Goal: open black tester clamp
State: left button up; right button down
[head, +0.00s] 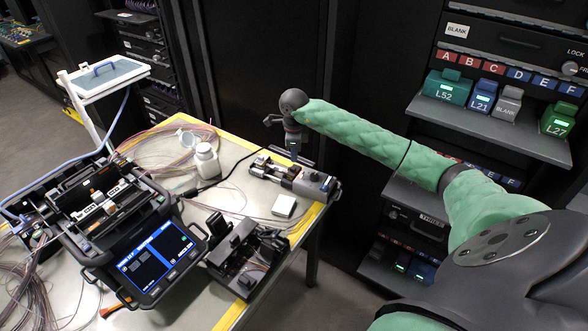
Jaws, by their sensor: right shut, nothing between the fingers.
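The tester looks like the long grey device (313,184) lying near the far right corner of the table. It has pale metal parts along its middle and dark blocks (262,164) at its left end. I cannot tell from this view which block is the black clamp or whether it is open. My right gripper (291,158) points down over the device's far side, shut with nothing in it. Its fingertips are small and partly merge with the device, so contact is unclear. My left gripper is not in view.
A splicer with a lit blue screen (155,262) fills the table's left side. A black open device (245,258) sits at the front. A white bottle (207,161), a small white box (284,205) and loose fibres lie nearby. Server racks (500,110) stand right.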

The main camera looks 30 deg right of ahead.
notch_tip(320, 180, up, 7)
jog(key=w+d+p, duration=0.1)
jog(key=d, duration=0.1)
jog(key=shift+f, duration=0.2)
dwell(0.5)
jog(key=shift+d, duration=0.1)
dwell(0.8)
